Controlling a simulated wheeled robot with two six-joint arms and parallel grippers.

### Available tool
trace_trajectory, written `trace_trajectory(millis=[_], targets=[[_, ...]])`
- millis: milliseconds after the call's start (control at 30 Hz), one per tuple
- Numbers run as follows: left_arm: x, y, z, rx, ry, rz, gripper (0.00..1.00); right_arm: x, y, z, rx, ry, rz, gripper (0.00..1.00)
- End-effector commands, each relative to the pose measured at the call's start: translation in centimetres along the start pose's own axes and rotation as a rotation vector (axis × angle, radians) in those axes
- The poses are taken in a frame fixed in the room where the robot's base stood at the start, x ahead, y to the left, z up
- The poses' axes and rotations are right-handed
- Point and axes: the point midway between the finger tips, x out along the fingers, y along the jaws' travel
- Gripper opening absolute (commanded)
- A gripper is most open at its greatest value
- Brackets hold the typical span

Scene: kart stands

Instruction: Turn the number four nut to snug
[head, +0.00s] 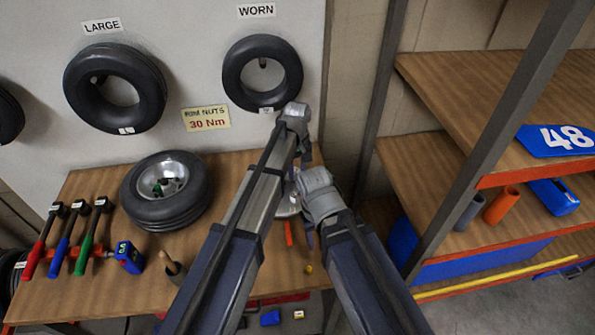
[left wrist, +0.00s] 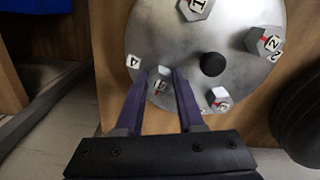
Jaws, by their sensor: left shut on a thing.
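A round silver plate (left wrist: 185,50) fills the top of the left wrist view, with a black centre knob (left wrist: 212,64) and metal nuts around it. The digit 4 (left wrist: 133,62) is printed by the nut (left wrist: 159,84) at the plate's lower left. My left gripper (left wrist: 161,76) has its two purple fingers shut on the sides of this number four nut. The nut's tag is partly in shadow. Nut 1 (left wrist: 197,8), nut 2 (left wrist: 265,42) and another nut (left wrist: 220,98) stand free. In the head view my arms cover most of the plate (head: 286,206). My right gripper's fingers are too hidden to judge.
On the bench lie a tyred wheel (head: 167,190), several coloured-handled tools (head: 67,238) and a blue device (head: 129,257). A sign (head: 206,118) reads "RIM NUTS 30 Nm". Shelving (head: 440,170) stands close on the right.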

Motion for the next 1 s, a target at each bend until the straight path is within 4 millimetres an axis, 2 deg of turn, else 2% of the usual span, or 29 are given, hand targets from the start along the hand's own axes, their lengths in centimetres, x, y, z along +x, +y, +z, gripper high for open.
trace_trajectory(millis=[1000], targets=[[0.0,-0.5,-0.27,0.964,0.0,0.0,0.0,0.0,0.0,0.0,0.0,0.0,0.0,0.5]])
